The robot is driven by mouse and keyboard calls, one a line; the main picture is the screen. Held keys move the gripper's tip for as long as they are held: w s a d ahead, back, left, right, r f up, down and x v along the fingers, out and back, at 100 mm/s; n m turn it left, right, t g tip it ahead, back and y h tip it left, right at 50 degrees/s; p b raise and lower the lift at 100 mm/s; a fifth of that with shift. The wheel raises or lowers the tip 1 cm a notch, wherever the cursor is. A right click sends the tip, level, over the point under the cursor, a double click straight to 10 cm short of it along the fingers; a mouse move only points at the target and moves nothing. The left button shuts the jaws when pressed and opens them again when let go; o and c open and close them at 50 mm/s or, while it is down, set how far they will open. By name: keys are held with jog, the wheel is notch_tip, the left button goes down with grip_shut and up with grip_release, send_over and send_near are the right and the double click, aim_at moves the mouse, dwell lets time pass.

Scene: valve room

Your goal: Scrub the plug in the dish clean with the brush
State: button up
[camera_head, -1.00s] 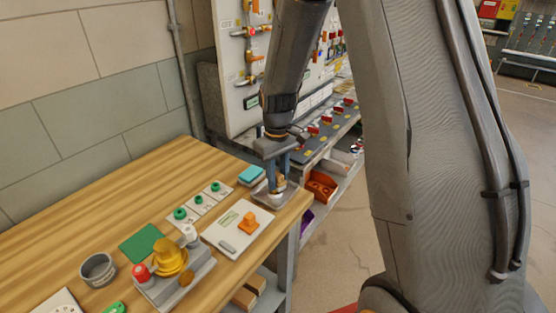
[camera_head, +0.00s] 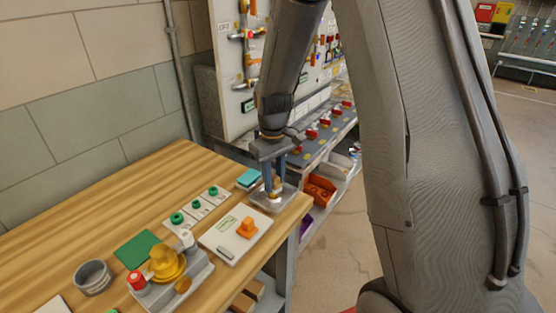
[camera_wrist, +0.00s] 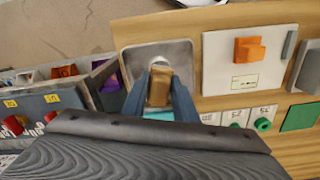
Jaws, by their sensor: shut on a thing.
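My gripper (camera_head: 274,182) is shut on the brush, whose brown, wood-coloured block (camera_wrist: 160,88) shows between the two blue fingers in the wrist view. The brush points down over the shallow grey dish (camera_head: 290,192) at the table's right corner. The dish also shows in the wrist view (camera_wrist: 129,60), with a square rim. A pale piece shows at the lower end of the brush, inside the dish; I cannot tell whether it is bristles or the plug. The plug is not clearly visible, and contact is not clear.
Beside the dish are a teal pad (camera_head: 249,178) and a white board (camera_head: 226,237) with an orange block (camera_head: 247,228). A brass valve fixture (camera_head: 167,263), a green mat (camera_head: 139,249) and a grey cup (camera_head: 92,277) stand farther left. The back-left tabletop is clear.

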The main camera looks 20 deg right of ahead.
aim_at(277, 178)
jog(key=shift+s+d, duration=0.4)
jog(key=shift+s, duration=0.15)
jog(key=shift+w+a+f, duration=0.15)
jog(key=shift+a, duration=0.15)
jog(key=shift+w+a, duration=0.3)
jog(key=shift+w, duration=0.3)
jog(key=shift+w+a, duration=0.15)
jog(key=shift+w, duration=0.05)
jog(key=shift+w+p, duration=0.15)
jog(key=shift+p, duration=0.15)
jog(key=shift+s+d, duration=0.75)
jog(key=shift+s, duration=0.3)
notch_tip(277, 178, up, 3)
jog(key=shift+s+r+p, duration=0.15)
jog(key=shift+r+p, duration=0.05)
jog(key=shift+p, duration=1)
jog(key=shift+r+p, duration=1.75)
jog(key=shift+r, duration=0.7)
